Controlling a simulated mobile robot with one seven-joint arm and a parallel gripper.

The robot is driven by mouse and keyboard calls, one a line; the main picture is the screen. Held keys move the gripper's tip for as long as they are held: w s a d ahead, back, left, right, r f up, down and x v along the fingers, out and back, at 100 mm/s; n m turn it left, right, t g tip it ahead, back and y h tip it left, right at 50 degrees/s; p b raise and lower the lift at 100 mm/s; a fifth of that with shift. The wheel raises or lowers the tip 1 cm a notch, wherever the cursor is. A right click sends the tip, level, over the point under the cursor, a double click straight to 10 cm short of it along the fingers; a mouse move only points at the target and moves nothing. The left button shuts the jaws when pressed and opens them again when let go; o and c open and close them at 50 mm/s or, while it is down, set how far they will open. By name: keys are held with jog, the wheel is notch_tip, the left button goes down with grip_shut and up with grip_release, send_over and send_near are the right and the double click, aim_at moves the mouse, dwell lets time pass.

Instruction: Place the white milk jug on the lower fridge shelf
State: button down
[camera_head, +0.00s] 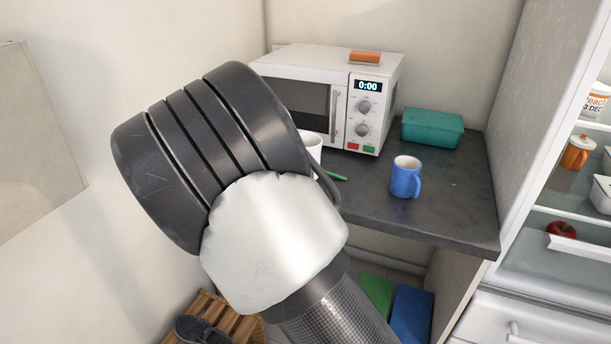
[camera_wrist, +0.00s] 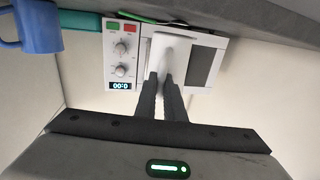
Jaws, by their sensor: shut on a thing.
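The white milk jug (camera_head: 313,146) stands out only partly from behind my arm, in front of the microwave in the head view. In the wrist view, which is upside down, my gripper (camera_wrist: 162,82) is shut on the white jug (camera_wrist: 174,50). My fingers hide part of it. I cannot tell whether it touches the counter. My fingers are hidden behind my arm in the head view. The fridge is open at the right. Its lower shelf (camera_head: 560,262) is partly in view, with a red apple (camera_head: 562,229) near its left side.
The dark counter (camera_head: 455,205) carries the microwave (camera_head: 378,95), a teal box (camera_head: 432,129), a blue mug (camera_head: 406,178) and a green thin item (camera_head: 336,176). An orange item (camera_head: 365,57) lies on the microwave. An orange pot (camera_head: 578,153) and white container (camera_head: 602,194) stand on a higher fridge shelf.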

jog(key=shift+r+p, duration=0.75)
jog(key=shift+r, duration=2.8)
